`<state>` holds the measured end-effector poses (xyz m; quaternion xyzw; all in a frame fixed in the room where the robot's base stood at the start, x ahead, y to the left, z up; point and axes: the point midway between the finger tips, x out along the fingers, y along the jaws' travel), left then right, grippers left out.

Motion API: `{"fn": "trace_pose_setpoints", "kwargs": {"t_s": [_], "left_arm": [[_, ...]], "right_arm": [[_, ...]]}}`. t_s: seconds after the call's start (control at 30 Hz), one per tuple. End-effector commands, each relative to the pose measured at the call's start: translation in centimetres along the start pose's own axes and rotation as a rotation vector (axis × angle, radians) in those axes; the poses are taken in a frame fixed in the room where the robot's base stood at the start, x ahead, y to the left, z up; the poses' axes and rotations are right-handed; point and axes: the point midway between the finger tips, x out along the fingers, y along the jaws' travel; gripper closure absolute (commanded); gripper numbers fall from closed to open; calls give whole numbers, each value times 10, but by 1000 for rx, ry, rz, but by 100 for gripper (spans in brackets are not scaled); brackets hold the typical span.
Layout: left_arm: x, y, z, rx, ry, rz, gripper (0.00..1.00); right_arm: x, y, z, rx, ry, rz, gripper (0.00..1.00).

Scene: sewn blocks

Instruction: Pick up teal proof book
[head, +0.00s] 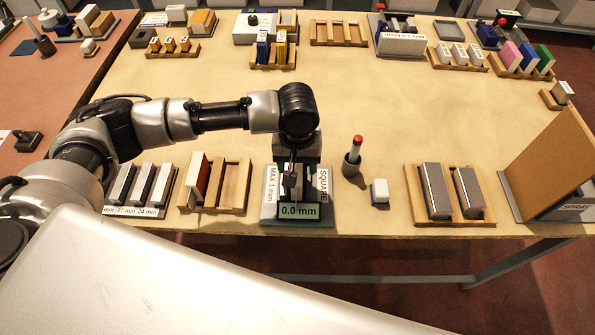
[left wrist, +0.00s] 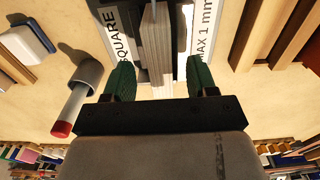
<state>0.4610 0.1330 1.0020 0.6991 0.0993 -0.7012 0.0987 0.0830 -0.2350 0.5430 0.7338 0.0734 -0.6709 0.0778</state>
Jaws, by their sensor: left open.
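A narrow upright block with page-like edges (left wrist: 155,45) stands in the gauge; it may be the proof book, but I see no teal cover on it. The gauge (head: 268,205) carries the labels "MAX 1 mm" and "SQUARE" and a display reading 0.0 mm. In the head view, my left gripper (head: 297,178) points down over the gauge and hides much of the block. In the left wrist view, its green fingers (left wrist: 160,75) are open, one on each side of the block, with visible gaps. My right gripper is not in view.
Left of the gauge are a wooden rack (head: 236,187) and grey blocks marked in mm (head: 140,185). To its right stand a red-tipped stick in a cup (head: 353,160), a small white block (head: 379,190) and a rack with two grey blocks (head: 410,185). The middle of the table is clear.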

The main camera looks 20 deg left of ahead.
Motion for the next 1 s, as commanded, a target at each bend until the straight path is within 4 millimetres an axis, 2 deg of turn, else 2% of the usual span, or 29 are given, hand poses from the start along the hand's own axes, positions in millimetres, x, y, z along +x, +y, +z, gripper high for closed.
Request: {"fn": "trace_pose_setpoints", "kwargs": {"t_s": [0.03, 0.13, 0.27, 0.47, 0.83, 1.0], "left_arm": [[5, 0, 1, 1, -1, -2, 43], [19, 0, 1, 1, -2, -1, 43], [26, 0, 1, 1, 1, 0, 43], [26, 0, 1, 2, 1, 0, 44], [26, 0, 1, 2, 1, 0, 100], [25, 0, 1, 2, 2, 1, 100]], "right_arm": [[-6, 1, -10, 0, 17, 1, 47], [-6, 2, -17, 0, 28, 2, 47], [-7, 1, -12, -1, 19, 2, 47], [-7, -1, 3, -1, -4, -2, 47], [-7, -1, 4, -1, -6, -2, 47], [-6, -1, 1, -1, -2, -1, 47]]}}
